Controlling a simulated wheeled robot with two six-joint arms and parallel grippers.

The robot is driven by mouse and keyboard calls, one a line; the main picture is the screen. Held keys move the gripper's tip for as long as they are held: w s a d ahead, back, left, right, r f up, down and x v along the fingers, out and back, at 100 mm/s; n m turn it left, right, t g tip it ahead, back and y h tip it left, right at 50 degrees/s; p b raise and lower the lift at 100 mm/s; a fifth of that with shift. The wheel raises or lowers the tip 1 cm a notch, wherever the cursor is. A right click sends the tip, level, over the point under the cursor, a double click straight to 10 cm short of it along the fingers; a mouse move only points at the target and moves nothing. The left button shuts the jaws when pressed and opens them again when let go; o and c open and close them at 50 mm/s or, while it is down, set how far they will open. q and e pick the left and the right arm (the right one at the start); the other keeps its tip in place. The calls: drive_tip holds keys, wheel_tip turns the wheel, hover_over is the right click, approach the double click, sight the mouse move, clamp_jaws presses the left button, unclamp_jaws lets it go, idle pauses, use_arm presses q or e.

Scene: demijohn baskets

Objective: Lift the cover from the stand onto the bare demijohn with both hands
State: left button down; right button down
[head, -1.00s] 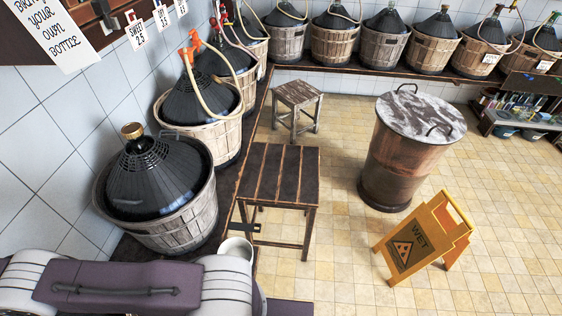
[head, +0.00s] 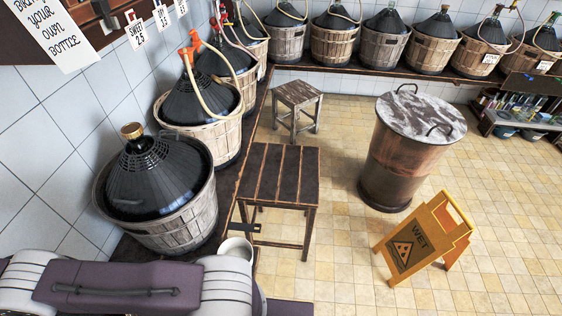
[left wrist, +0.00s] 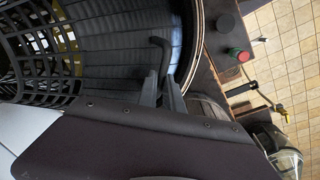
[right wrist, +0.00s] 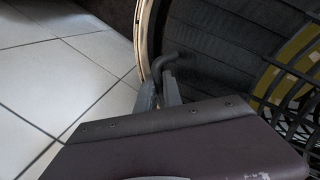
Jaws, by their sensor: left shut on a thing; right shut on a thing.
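The cover (head: 150,183) is a black ribbed cone with a lattice top. It sits over a demijohn in the nearest wooden basket (head: 180,228), at the left, and a brass cap (head: 132,131) rises through its top. In the left wrist view my left gripper (left wrist: 161,86) is shut on a bent dark handle (left wrist: 160,46) of the cover, close to the basket rim. In the right wrist view my right gripper (right wrist: 159,84) is shut on another handle (right wrist: 165,61) at the basket rim. The demijohn is mostly hidden.
A dark slatted table (head: 278,175) stands empty right of the bench. A tiled wall (head: 40,140) is close on the left. Other basketed demijohns (head: 205,132) line the bench. A lidded copper drum (head: 400,160) and a yellow wet-floor sign (head: 425,240) stand on the floor.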

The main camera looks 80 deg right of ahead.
use_arm(q)
drive_tip(key=shift+w+r, duration=0.1)
drive_tip(key=shift+w, duration=0.15)
use_arm(e)
drive_tip(key=shift+s+a+f, duration=0.1)
drive_tip(key=shift+s+a, duration=0.1)
drive_tip(key=shift+a, duration=0.05)
use_arm(q)
drive_tip(key=c, duration=1.5)
unclamp_jaws()
drive_tip(key=shift+c, duration=0.2)
drive_tip(key=shift+o, duration=0.7)
drive_tip(key=shift+s, duration=0.15)
use_arm(e)
drive_tip(key=shift+d, duration=0.1)
drive_tip(key=c, duration=1.4)
unclamp_jaws()
drive_tip(key=shift+w+d, duration=0.1)
